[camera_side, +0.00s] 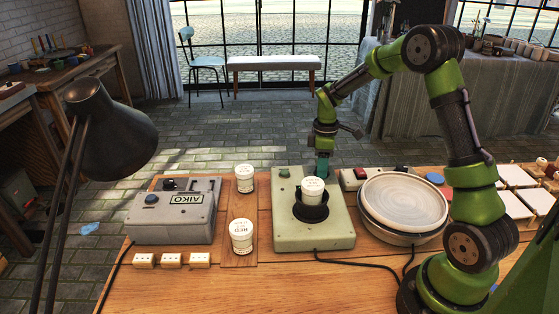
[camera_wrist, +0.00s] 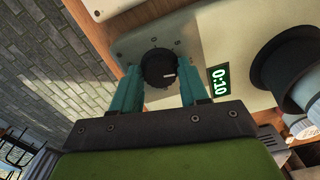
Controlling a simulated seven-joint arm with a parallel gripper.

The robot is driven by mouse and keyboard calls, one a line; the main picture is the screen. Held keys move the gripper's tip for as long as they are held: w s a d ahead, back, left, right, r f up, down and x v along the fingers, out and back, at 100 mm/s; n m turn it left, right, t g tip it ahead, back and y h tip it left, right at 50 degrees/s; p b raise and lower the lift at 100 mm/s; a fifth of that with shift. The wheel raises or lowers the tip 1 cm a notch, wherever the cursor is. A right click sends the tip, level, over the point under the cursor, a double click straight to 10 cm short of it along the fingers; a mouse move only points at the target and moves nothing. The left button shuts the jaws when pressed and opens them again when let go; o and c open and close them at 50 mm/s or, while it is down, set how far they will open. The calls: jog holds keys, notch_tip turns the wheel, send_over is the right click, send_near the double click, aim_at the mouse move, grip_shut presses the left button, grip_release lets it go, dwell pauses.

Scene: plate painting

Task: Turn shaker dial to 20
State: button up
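The pale green shaker (camera_side: 330,232) stands on the wooden bench in the side view, with a white jar (camera_side: 313,190) in its black holder (camera_side: 311,212). The black round dial (camera_wrist: 158,68) shows in the wrist view, with a small light mark on its face. Beside it the green display (camera_wrist: 218,80) reads 0:10. My gripper (camera_wrist: 148,76) has its teal fingers apart, one on each side of the dial, with a visible gap at the left; contact at the right is unclear. In the side view my gripper (camera_side: 322,165) is behind the shaker, and the dial is hidden.
A grey AIKO box (camera_side: 172,222) stands at left, with white jars (camera_side: 244,178) and (camera_side: 241,236) between it and the shaker. A round white-topped device (camera_side: 403,202) is close on the right. A dark lamp (camera_side: 110,135) stands at front left.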

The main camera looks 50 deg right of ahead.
jog(key=c, duration=0.6)
jog(key=shift+m, duration=0.4)
jog(key=m, duration=0.3)
jog(key=shift+m, duration=0.4)
jog(key=m, duration=1.3)
jog(key=shift+m, duration=0.3)
